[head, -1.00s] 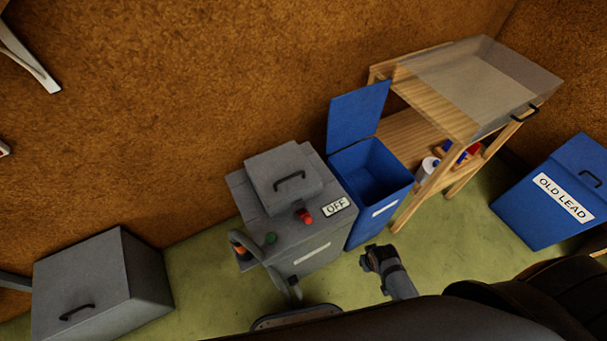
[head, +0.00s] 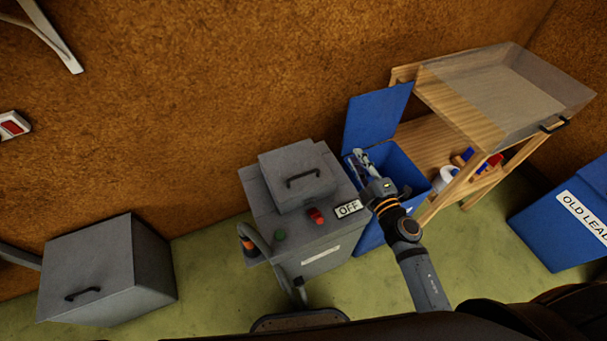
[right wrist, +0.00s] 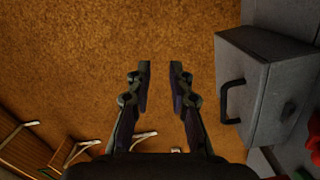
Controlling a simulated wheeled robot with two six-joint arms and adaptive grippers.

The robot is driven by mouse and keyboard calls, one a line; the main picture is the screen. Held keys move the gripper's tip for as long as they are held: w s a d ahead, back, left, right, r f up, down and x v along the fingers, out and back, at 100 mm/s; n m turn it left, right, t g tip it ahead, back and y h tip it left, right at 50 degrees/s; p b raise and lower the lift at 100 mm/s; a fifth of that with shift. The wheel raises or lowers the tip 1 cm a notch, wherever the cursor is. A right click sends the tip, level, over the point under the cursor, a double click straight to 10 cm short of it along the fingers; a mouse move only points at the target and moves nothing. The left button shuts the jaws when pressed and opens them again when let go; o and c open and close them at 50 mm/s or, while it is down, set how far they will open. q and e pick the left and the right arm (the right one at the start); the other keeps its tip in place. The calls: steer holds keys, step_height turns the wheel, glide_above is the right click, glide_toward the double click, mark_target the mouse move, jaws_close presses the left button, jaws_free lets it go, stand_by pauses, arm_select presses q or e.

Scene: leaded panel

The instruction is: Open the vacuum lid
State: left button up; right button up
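The vacuum is a grey box (head: 265,222) with a raised grey lid (head: 322,187) on top. The lid looks shut and bears a dark handle (head: 303,178). In the right wrist view the lid (right wrist: 270,75) and its handle (right wrist: 229,100) are at the right. My right gripper (head: 358,157) is right of the lid, in front of the open blue bin, apart from the handle. Its two fingers (right wrist: 160,68) are spread with nothing between them. My left gripper is not in view.
The vacuum has a red button (head: 316,216), a green button (head: 279,235) and an OFF sign (head: 348,209). A blue bin (head: 378,117) with its lid up stands beside it. A wooden bench (head: 465,110) is right. A grey box (head: 85,265) stands left.

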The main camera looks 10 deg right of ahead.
mark_target(304, 174)
steer(key=s+a+f+n+g+y, duration=0.4)
steer(key=a+f+n+g+y, duration=0.15)
steer(key=a+f+n, duration=0.2)
steer(key=shift+n+y, duration=0.25)
steer(key=x, duration=1)
steer(key=shift+w+a+r, duration=0.1)
steer(key=shift+a+r, duration=0.05)
steer(key=shift+a, duration=0.15)
jaws_close()
